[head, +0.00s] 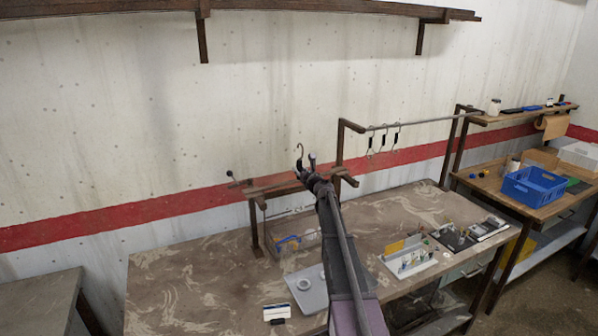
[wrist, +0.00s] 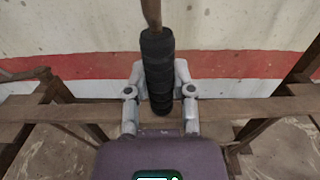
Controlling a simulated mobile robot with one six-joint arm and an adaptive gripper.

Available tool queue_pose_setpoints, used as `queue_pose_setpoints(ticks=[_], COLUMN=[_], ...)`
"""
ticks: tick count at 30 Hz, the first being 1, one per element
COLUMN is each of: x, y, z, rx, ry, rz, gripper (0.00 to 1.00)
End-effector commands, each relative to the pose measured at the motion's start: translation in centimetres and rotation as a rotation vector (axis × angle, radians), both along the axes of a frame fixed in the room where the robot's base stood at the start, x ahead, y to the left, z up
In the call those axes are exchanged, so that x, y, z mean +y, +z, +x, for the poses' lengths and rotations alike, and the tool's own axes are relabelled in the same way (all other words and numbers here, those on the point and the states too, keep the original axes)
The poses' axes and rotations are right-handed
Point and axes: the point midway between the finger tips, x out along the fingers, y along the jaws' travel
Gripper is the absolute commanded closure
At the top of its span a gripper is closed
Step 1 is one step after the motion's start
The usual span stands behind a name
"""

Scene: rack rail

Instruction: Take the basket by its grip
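A black ribbed grip (wrist: 158,75) with a brown rod rising from its top stands between the two fingers of my gripper (wrist: 160,78) in the wrist view. The fingertips lie against its sides, so my gripper appears shut on it. In the head view my gripper (head: 307,168) is raised above the workbench, with a curved hook (head: 299,150) sticking up from it. A thin, see-through wire basket (head: 272,240) with something blue in it shows below, behind my arm. My arm hides how the grip joins the basket.
A wooden frame (head: 260,190) stands behind my gripper. A metal rail (head: 430,121) with several hooks runs to the right. The workbench (head: 190,270) holds a grey tray, a parts tray (head: 410,262) and dark boxes. A blue crate (head: 533,187) sits on the right bench.

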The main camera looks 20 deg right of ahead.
Motion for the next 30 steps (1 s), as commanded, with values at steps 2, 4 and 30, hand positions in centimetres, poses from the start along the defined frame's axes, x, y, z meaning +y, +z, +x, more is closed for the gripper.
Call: queue_pose_setpoints(ticks=[2, 4, 30], x=[0.0, 0.0, 0.1], y=[0.0, 0.0, 1.3], z=[0.0, 0.0, 0.1], rx=[0.000, 0.000, -0.001], ry=[0.000, 0.000, 0.001], rz=[0.000, 0.000, 0.001], gripper=[1.00, 1.00, 1.00])
